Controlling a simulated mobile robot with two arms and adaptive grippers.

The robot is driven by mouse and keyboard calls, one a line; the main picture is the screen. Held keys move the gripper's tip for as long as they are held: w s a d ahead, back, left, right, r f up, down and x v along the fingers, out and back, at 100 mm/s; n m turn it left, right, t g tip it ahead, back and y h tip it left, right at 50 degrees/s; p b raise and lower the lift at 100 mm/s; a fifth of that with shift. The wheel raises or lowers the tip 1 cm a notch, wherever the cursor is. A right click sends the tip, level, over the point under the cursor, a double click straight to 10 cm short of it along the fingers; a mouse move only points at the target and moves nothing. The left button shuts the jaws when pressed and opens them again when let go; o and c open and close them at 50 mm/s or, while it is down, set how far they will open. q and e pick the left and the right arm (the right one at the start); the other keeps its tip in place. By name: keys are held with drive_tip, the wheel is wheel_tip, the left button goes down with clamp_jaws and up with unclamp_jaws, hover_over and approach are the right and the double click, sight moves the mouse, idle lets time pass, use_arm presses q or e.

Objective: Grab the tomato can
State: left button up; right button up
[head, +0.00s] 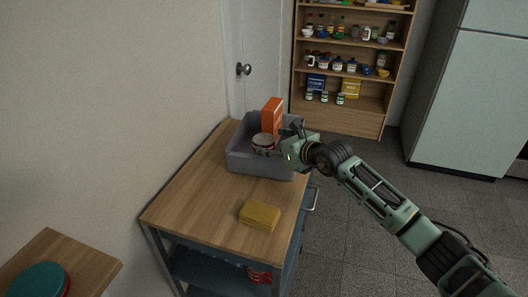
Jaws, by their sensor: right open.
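A round can with a pale lid and a reddish side (262,141) stands in a grey bin (240,162) on the wooden-topped cart. It looks like the tomato can, but its label is too small to read. My right gripper (279,150) reaches into the bin from the right, at the can's right side. Its jaws are open; the fingertips are small and dark, and I cannot tell whether they touch the can. My left gripper is not in view.
An orange-red box (271,114) stands in the bin behind the can. A yellow block (260,215) lies on the cart top (200,205), whose front is otherwise clear. Red-and-white items (258,274) sit on the lower shelf. A stocked shelf (340,118) stands behind.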

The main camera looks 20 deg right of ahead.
sight(264, 140)
drive_tip(key=x, duration=0.4)
drive_tip(key=shift+a, duration=0.1)
drive_tip(key=c, duration=1.3)
drive_tip(key=shift+r, duration=0.15)
